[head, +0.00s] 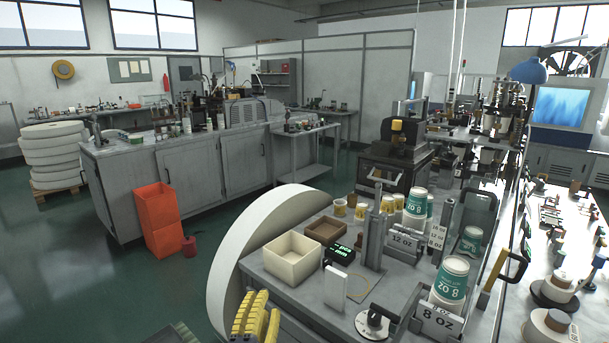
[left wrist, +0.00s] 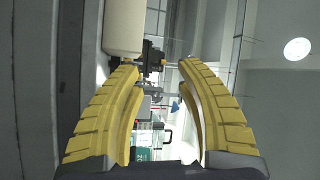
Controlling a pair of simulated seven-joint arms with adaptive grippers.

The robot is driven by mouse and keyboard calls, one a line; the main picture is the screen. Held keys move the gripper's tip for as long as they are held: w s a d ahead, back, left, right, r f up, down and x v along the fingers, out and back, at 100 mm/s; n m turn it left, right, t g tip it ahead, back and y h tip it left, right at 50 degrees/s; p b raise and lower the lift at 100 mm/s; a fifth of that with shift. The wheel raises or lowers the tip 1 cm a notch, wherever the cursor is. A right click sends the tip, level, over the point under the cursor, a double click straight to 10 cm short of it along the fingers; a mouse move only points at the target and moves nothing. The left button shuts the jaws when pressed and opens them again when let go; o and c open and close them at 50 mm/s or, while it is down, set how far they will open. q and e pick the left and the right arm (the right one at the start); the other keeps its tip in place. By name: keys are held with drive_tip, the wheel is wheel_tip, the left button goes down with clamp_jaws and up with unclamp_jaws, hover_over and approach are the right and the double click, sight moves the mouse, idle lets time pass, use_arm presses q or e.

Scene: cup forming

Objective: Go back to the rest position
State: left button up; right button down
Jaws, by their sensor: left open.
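My left gripper (head: 257,318) shows at the bottom edge of the head view, its yellow ribbed fingers in front of the near edge of the bench (head: 325,318). In the left wrist view its two fingers (left wrist: 160,85) stand apart with nothing between them, so it is open and empty. It is apart from the cups and boxes on the bench. My right gripper is in neither view.
The bench holds a cream box (head: 293,262), a brown tray (head: 326,230), a white-green cup stack (head: 452,280) behind an 8 OZ sign (head: 438,321), and a 12 OZ sign (head: 403,241). A large white roll (head: 240,240) stands at its left.

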use_arm(q)
drive_tip(key=s+a+f+n+g+y, duration=0.55)
drive_tip(key=s+a+f, duration=0.45)
drive_tip(key=a+f, duration=0.45)
drive_tip(key=s+a+f+n+g+y, duration=0.1)
drive_tip(key=s+a+f+n+g, duration=0.25)
drive_tip(key=s, duration=0.55)
drive_tip(key=s+a+f+g+y, duration=0.1)
drive_tip(key=s+a+f+g, duration=0.25)
drive_tip(key=s+f, duration=0.4)
drive_tip(key=s+d+f+g+h, duration=0.1)
drive_tip(key=s+d+f+h, duration=0.15)
drive_tip(key=f, duration=1.35)
drive_tip(key=s+d+f+g+h, duration=0.1)
drive_tip(key=s+d+f+g, duration=0.15)
drive_tip(key=f, duration=1.35)
drive_tip(key=s+f+n+g+h, duration=0.1)
drive_tip(key=s+f+n+g, duration=0.1)
drive_tip(key=s+f, duration=1.7)
drive_tip(key=shift+s+n, duration=0.5)
drive_tip(key=shift+s, duration=0.25)
